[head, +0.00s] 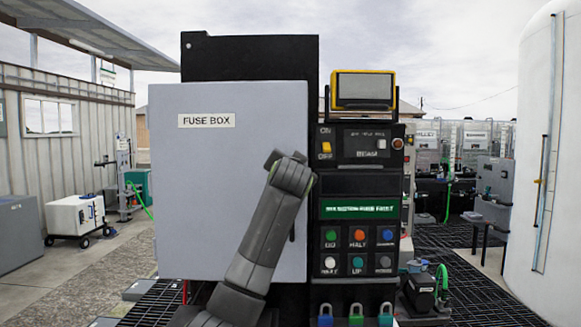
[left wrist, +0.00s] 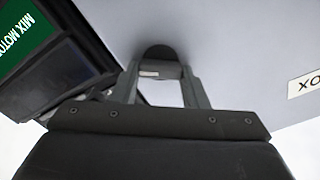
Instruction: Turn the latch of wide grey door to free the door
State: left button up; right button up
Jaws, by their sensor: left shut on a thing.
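The wide grey door (head: 225,220), labelled FUSE BOX, looks closed on the front of a dark cabinet. Its face also fills the upper part of the left wrist view (left wrist: 235,45). The latch (left wrist: 158,52) is a dark rounded piece with a short grey bar, against the door face near its edge. My left gripper (left wrist: 160,72) has one finger on each side of the latch bar and is shut on it. In the head view my left arm crosses the door's lower right part and hides the latch and the fingers. My right gripper is in neither view.
A control panel (head: 359,240) with coloured buttons and switches stands directly right of the door. Coloured padlocks (head: 356,315) hang below it. A yellow-framed display (head: 363,90) sits on top. A white tank (head: 545,150) stands far right. Open floor lies left of the cabinet.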

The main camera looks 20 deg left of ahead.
pick_arm(q)
jog(key=m+p, duration=0.1)
jog(key=m, duration=0.5)
jog(key=shift+d+m, duration=0.1)
jog(key=shift+m, duration=0.2)
jog(key=m, duration=0.3)
jog(key=m+p, duration=0.1)
jog(key=shift+f+m, duration=0.25)
jog(key=shift+m, duration=0.05)
jog(key=o, duration=1)
jog(key=shift+d, duration=0.1)
jog(key=b+v, duration=0.8)
jog(key=v, duration=0.9)
jog(key=shift+s, duration=0.2)
